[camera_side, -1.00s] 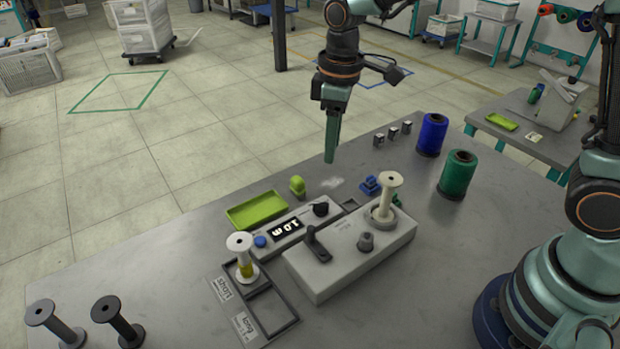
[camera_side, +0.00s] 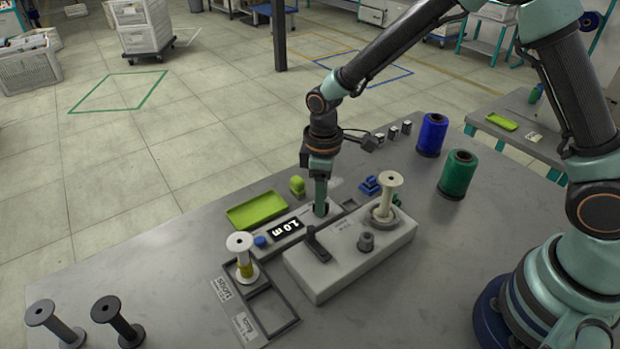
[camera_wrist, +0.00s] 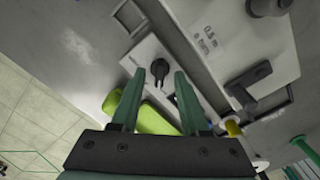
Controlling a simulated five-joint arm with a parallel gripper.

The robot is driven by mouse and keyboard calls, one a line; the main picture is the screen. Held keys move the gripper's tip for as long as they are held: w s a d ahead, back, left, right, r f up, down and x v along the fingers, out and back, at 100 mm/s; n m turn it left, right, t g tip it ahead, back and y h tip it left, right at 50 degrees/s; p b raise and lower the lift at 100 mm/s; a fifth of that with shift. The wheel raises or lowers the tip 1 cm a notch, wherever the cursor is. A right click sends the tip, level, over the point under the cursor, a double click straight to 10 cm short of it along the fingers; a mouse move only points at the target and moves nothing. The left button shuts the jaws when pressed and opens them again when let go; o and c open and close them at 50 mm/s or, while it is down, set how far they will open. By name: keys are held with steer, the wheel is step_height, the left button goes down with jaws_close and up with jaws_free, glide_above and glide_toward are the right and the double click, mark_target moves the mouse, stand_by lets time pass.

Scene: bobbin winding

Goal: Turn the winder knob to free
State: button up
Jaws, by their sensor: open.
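The winder (camera_side: 345,262) is a light grey box with a dark lever (camera_side: 317,244), a grey knob (camera_side: 366,241) and a cream spool (camera_side: 390,190) on it. Behind it is a small box with a "1.0 m" display (camera_side: 286,228). A black knob with a pointer (camera_wrist: 160,70) sits on that small box. My gripper (camera_side: 320,212) points down over this black knob and hides most of it in the side view. In the wrist view my gripper (camera_wrist: 159,74) is open, its two fingers on either side of the knob. Contact cannot be told.
A spool with yellow thread (camera_side: 243,258) stands in a labelled rack (camera_side: 270,312). Blue (camera_side: 432,134) and green thread cones (camera_side: 458,174) stand at right. Front left holds two dark spools (camera_side: 118,318).

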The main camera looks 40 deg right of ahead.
steer(key=shift+f, duration=0.55)
jaws_close()
